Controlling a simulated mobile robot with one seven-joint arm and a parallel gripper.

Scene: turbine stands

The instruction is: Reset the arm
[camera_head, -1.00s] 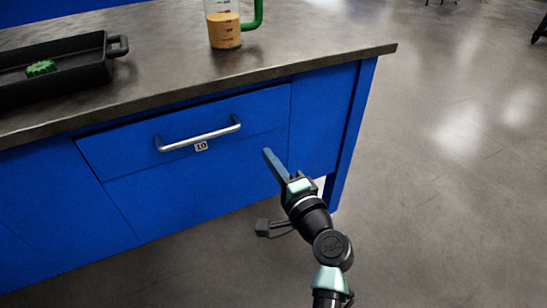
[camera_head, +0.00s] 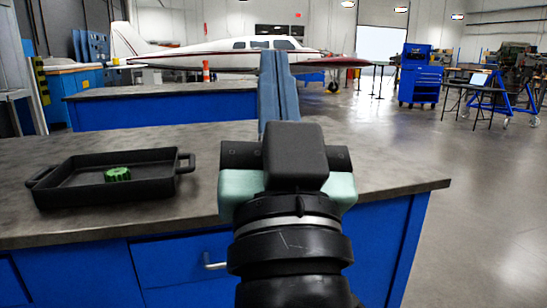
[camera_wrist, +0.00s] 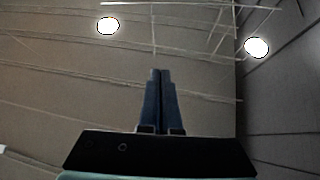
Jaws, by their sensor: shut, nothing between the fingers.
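My gripper (camera_head: 278,85) is raised in front of the head camera, fingers pointing up, above the near counter in the picture. Its two blue-grey fingers are together with nothing between them. In the wrist view my gripper (camera_wrist: 160,75) also shows shut and empty, against the ceiling and its lamps. My wrist and arm hide the middle of the counter and part of its front.
The grey counter (camera_head: 400,165) has blue cabinets below. A black tray (camera_head: 110,190) with a green piece (camera_head: 118,174) stands on its left. A second workbench (camera_head: 160,105), a small airplane (camera_head: 230,55) and a blue tool cabinet (camera_head: 420,75) stand farther back.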

